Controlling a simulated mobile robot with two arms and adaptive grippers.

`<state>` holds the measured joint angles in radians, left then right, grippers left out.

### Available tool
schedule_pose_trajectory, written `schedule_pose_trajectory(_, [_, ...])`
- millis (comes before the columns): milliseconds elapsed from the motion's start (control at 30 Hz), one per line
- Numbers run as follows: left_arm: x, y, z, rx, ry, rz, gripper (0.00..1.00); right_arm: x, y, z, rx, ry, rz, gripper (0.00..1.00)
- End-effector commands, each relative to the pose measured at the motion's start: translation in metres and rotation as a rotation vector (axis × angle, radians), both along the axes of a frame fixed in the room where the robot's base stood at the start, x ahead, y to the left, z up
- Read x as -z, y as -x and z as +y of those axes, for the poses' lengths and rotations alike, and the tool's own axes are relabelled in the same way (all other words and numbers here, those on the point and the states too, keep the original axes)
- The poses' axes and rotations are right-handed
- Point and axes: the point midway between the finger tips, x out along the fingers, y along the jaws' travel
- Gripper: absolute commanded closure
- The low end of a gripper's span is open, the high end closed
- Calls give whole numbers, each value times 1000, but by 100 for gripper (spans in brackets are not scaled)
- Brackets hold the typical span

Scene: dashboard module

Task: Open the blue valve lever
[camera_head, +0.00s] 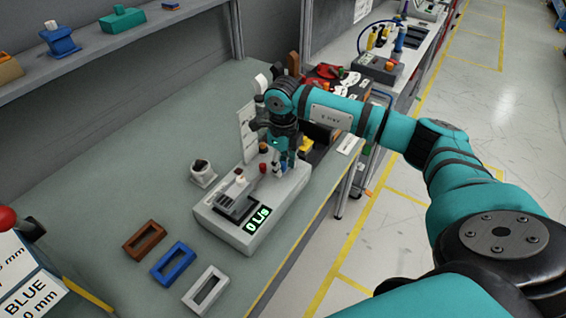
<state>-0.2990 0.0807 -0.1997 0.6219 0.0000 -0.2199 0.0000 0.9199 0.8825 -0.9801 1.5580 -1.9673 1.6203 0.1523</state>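The dashboard module (209,217) is a pale box on the green-grey workbench. Its green display (257,219) reads "0 L/s". A small red knob (262,168) and a white-topped control (240,179) stand on its top. My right gripper (281,170) points down over the module's far right end, close to its top. It shows small and dark, so I cannot tell whether its fingers are open or shut. I cannot clearly make out the blue valve lever; the gripper covers that end of the module. My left gripper is not in view.
Brown (145,240), blue (173,263) and white (205,290) rectangular frames lie in front of the module. A white cup-like part (203,174) stands left of it. A shelf (110,48) with coloured parts runs along the wall. Bins and tools sit beyond the module.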

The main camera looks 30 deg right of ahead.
Motion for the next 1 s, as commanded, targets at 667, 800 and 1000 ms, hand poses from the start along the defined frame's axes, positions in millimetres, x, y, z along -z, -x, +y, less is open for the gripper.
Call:
schedule_pose_trajectory(667, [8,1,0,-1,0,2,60,1,1,-1,-50,1,-1,100])
schedule_pose_trajectory(800, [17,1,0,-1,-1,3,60,2,4,-3,-125,2,-3,100])
schedule_pose_trajectory(1000, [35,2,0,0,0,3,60,3,10,-7,-288,3,-3,100])
